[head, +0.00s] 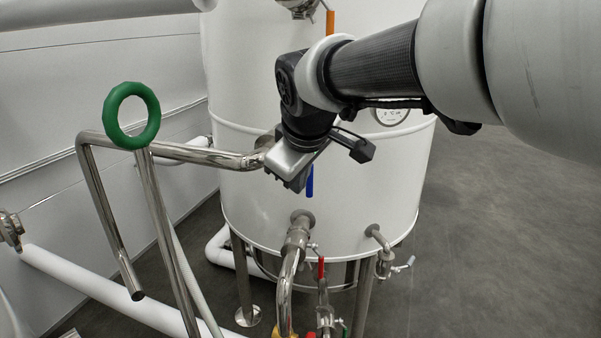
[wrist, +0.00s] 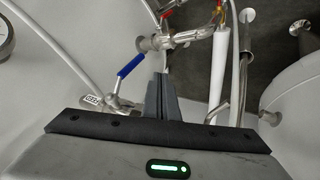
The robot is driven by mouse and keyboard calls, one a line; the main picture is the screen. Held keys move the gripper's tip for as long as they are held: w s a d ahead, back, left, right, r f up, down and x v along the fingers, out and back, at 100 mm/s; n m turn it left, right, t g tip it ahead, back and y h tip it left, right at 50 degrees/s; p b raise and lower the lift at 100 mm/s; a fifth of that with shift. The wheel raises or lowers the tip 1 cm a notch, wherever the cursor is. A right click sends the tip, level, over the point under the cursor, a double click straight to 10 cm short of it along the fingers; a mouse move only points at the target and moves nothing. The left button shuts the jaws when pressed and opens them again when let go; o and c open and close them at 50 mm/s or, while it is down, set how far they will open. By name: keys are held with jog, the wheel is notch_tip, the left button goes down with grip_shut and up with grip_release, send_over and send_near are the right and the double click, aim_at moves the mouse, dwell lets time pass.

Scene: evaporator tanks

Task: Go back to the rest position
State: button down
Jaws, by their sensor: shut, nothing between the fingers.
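My gripper (head: 290,180) is in front of the white tank in the head view, pointing down and a little left. In the wrist view its dark fingers (wrist: 160,98) are together and hold nothing. A blue valve handle (head: 310,181) shows just behind and right of the gripper in the head view. The same view does not show whether they touch. In the wrist view the blue handle (wrist: 132,66) lies left of the fingertips, with a visible gap. My arm reaches in from the upper right.
The white tank (head: 370,190) stands close behind my gripper. A green ring (head: 132,115) and bent steel pipes (head: 205,155) are to the left. A red-handled valve (head: 321,268) and more pipework are below. Open grey floor (head: 500,240) lies to the right.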

jog(key=s+d+f+m+g+h, duration=0.1)
jog(key=s+d+f+m, duration=0.2)
jog(key=s+d+m, duration=0.55)
jog(key=s+d+f+m, duration=0.2)
jog(key=s+d+f, duration=0.3)
jog(key=s, duration=0.8)
notch_tip(320, 180, up, 19)
jog(key=p, duration=1.7)
jog(key=shift+d+p, duration=0.35)
jog(key=shift+d, duration=0.1)
jog(key=shift+w+d+f, duration=0.1)
jog(key=shift+d, duration=0.05)
